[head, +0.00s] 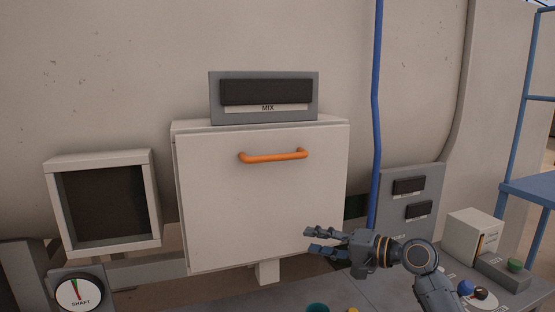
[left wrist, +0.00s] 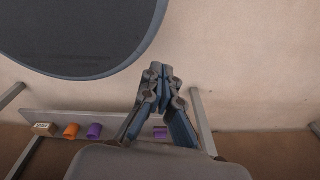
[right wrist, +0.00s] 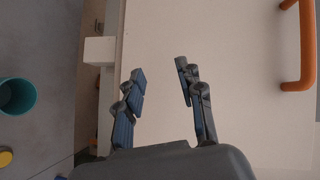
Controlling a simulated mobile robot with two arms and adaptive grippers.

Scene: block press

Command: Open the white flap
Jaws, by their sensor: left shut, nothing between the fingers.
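The white flap (head: 262,200) is the front panel of a white box in the middle of the head view and looks shut. An orange handle (head: 273,156) runs across its upper part; the handle also shows at the right edge of the right wrist view (right wrist: 306,45). My right gripper (head: 312,240) is in front of the flap's lower right part, below and right of the handle. It is open and empty, with its fingers apart in the right wrist view (right wrist: 160,78). My left gripper (left wrist: 160,72) shows only in the left wrist view, shut and empty, away from the flap.
A MIX display (head: 265,95) stands on top of the box. A dark-screened white frame (head: 153,200) and a SHAFT gauge (head: 80,292) are at left. A blue pipe (head: 376,100) rises right of the flap. A teal cup (right wrist: 17,95) sits on the grey counter.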

